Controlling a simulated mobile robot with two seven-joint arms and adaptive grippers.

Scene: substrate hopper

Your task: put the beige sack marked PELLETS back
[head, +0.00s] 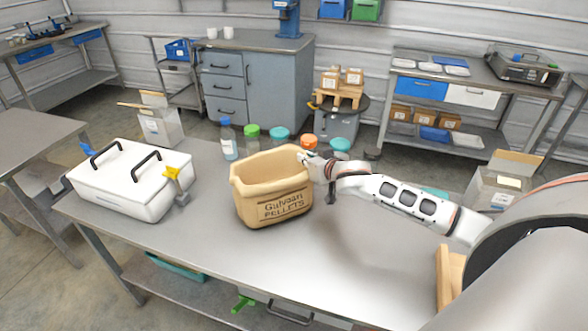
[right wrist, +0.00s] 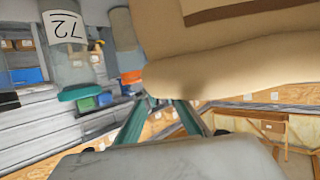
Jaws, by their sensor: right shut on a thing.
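The beige sack (head: 272,190) marked PELLETS is upright and open-topped over the middle of the grey table. I cannot tell whether its base touches the table. My right gripper (head: 309,162) is shut on the sack's upper right edge. In the right wrist view the sack (right wrist: 235,62) fills the upper right, and the gripper's green-edged fingers (right wrist: 160,108) meet its edge. My left gripper is not in view.
A white lidded box (head: 130,185) with black handles stands left on the table (head: 330,265), a yellow-handled valve at its right end. A blue-capped bottle (head: 228,140) and several coloured-lid jars stand behind the sack. The table's front middle is clear.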

